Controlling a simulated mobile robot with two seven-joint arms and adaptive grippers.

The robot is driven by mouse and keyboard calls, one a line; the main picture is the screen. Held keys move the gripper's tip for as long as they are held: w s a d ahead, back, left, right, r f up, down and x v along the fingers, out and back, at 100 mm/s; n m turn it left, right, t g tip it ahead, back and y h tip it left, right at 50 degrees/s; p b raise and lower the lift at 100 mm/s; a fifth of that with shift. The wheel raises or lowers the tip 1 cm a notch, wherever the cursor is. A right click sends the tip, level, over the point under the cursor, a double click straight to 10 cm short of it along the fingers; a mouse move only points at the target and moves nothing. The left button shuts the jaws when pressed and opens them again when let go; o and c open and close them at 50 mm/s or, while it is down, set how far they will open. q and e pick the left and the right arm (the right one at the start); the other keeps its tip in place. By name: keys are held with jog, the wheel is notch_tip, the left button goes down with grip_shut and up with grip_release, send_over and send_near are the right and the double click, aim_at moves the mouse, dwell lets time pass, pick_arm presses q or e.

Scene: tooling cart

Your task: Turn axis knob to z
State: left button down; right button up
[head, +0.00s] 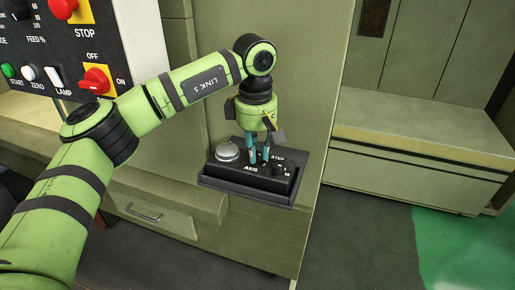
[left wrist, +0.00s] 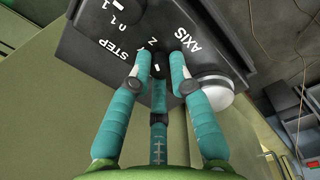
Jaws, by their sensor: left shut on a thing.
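A black control box (head: 236,172) with AXIS and STEP labels sits in a dark tray on the machine's side. My left gripper (head: 259,157) points down onto it at the AXIS label. In the left wrist view, its teal fingers (left wrist: 162,72) are shut around the small black axis knob (left wrist: 158,61). A white mark shows on the knob, with the letter Z printed close beside it. Fingers hide the rest of the axis scale, so I cannot tell the exact setting. In the head view the fingers cover most of the knob. My right gripper is not in view.
The step knob (head: 279,169) is close to the right of my fingers. The tray (head: 240,192) has a raised rim. A panel with red knobs (head: 95,80) stands at upper left. Open floor lies right.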

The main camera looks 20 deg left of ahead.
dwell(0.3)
pick_arm(q)
jog(key=c, duration=1.1)
grip_release()
jog(key=shift+c, duration=0.2)
jog(key=shift+r, duration=0.15)
notch_tip(320, 180, up, 12)
jog(key=shift+s, duration=0.25)
jog(key=shift+a, duration=0.1)
